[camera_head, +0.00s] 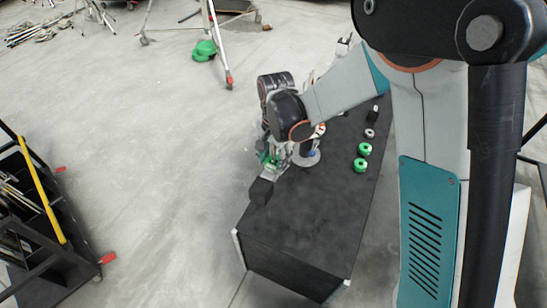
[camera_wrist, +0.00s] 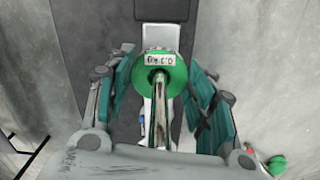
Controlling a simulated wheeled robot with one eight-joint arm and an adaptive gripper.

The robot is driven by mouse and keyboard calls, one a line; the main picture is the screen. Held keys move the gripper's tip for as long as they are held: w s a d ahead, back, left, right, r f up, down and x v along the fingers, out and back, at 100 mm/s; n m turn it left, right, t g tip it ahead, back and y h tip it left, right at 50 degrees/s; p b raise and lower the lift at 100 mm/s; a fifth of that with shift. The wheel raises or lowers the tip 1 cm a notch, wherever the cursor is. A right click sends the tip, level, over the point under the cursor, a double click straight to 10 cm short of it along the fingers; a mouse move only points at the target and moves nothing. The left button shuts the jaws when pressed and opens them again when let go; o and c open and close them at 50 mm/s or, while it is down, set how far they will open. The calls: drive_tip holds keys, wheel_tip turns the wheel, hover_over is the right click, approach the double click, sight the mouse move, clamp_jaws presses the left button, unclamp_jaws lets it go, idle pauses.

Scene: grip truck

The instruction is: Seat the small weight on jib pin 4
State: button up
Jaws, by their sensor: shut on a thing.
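In the wrist view a green ring-shaped weight (camera_wrist: 148,91) with a white label sits between the two fingers of my gripper (camera_wrist: 160,95). A shiny metal pin (camera_wrist: 160,115) lines up with the weight's centre and runs toward the camera. It looks to pass through the hole, but how far down the weight sits on it is hard to tell. No pin number is readable. In the head view my gripper (camera_head: 271,160) is over the black table's left edge, shut on the green weight, which is mostly hidden by the fingers.
Two more green weights (camera_head: 364,149) (camera_head: 360,165), a grey ring (camera_head: 369,133) and a small black object (camera_head: 373,113) stand along the right of the black table (camera_head: 310,215). A round pale base (camera_head: 308,158) is beside my gripper. A black block (camera_head: 261,190) is in front.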

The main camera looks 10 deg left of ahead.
drive_tip(key=o, duration=1.4)
drive_tip(key=shift+r, duration=0.1)
drive_tip(key=r, duration=1.1)
drive_tip(key=shift+w+r, duration=0.3)
drive_tip(key=shift+r, duration=0.1)
